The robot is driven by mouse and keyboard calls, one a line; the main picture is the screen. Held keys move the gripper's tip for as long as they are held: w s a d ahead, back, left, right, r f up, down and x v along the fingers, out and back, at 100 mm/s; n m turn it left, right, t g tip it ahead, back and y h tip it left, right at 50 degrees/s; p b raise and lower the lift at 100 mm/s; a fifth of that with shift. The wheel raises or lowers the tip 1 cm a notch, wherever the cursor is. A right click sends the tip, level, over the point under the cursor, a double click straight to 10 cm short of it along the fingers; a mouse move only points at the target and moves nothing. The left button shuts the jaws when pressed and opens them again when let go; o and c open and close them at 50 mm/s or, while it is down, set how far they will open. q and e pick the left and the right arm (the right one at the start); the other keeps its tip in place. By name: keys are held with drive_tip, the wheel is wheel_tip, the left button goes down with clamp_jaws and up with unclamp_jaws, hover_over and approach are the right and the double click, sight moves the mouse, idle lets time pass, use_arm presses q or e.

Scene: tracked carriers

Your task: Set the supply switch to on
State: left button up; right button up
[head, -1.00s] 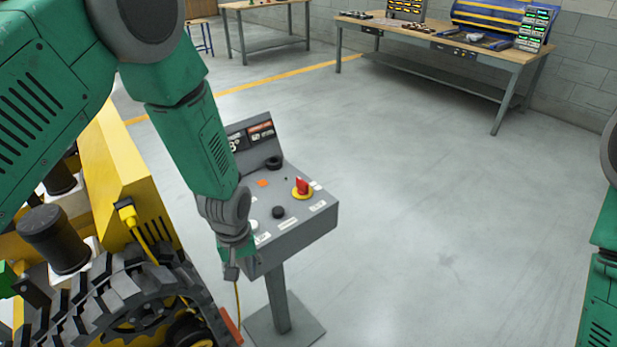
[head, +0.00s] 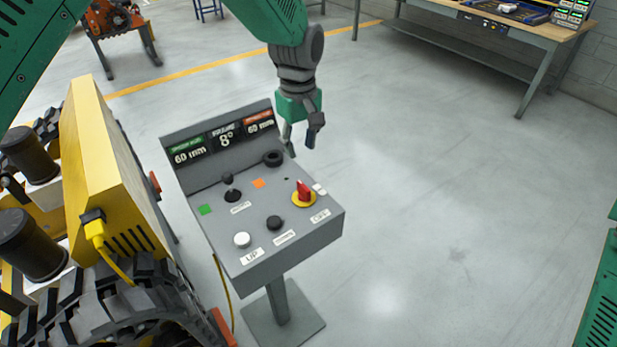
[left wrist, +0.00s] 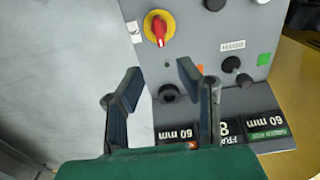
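The control console (head: 262,238) is a grey sloped panel on a post. A red rotary knob on a yellow base (head: 303,193) sits near its right edge, beside small labels; one front label seems to read OFF. I take it for the supply switch, but cannot read that name. The knob (left wrist: 158,28) shows beyond my fingers in the left wrist view. My left gripper (head: 301,138) is open and empty, above the panel's far right corner near a black round knob (head: 273,158). In the left wrist view the gripper (left wrist: 159,84) has its fingers apart. My right gripper is out of view.
The panel also carries a white button (head: 242,240), black knobs and a display board (head: 222,139) at the back. A yellow tracked carrier (head: 118,190) stands close on the left, with a yellow cable. The floor to the right is clear; a workbench (head: 500,35) stands behind.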

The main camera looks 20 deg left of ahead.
sight(304, 186)
use_arm(q)
drive_tip(key=f, duration=0.3)
drive_tip(key=d+f+p, duration=0.1)
drive_tip(key=f, duration=0.3)
drive_tip(key=d+f, duration=0.1)
drive_tip(key=f, duration=0.3)
drive_tip(key=shift+s+f, duration=0.1)
drive_tip(key=shift+s+f+p, duration=0.1)
drive_tip(key=shift+f+p, duration=0.2)
drive_tip(key=shift+a+f, duration=0.55)
drive_tip(key=shift+a, duration=0.75)
drive_tip(key=shift+c, duration=1.3)
clamp_jaws()
drive_tip(key=shift+d, duration=0.9)
drive_tip(key=shift+a, duration=0.1)
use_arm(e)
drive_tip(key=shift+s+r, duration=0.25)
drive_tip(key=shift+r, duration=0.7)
use_arm(q)
drive_tip(key=shift+a, duration=0.1)
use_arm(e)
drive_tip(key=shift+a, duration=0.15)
